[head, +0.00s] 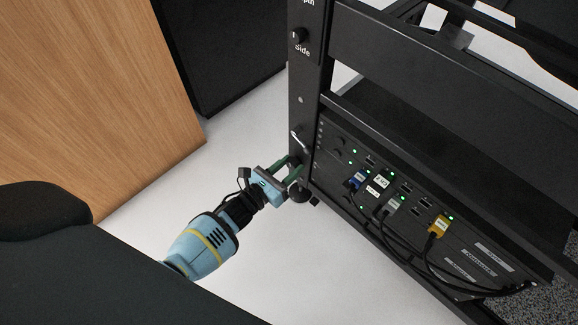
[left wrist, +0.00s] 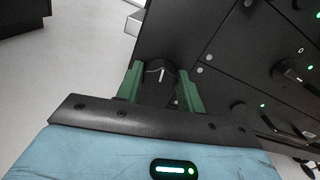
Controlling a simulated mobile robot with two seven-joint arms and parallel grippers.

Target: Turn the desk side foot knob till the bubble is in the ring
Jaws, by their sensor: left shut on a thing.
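My left gripper (head: 290,169) reaches to the lower front corner post of the black rack. Its green fingers stand on either side of a dark knob with a white line, and it is shut on it. In the left wrist view the knob (left wrist: 157,88) sits between the two fingers, its white line pointing nearly straight up the picture. I cannot make out a bubble or a ring in either view. My right gripper is out of view.
The black rack (head: 430,75) holds a panel with lit green lights and several cables, right of the gripper. A wooden panel (head: 90,80) stands at left. Pale floor (head: 150,205) lies open between.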

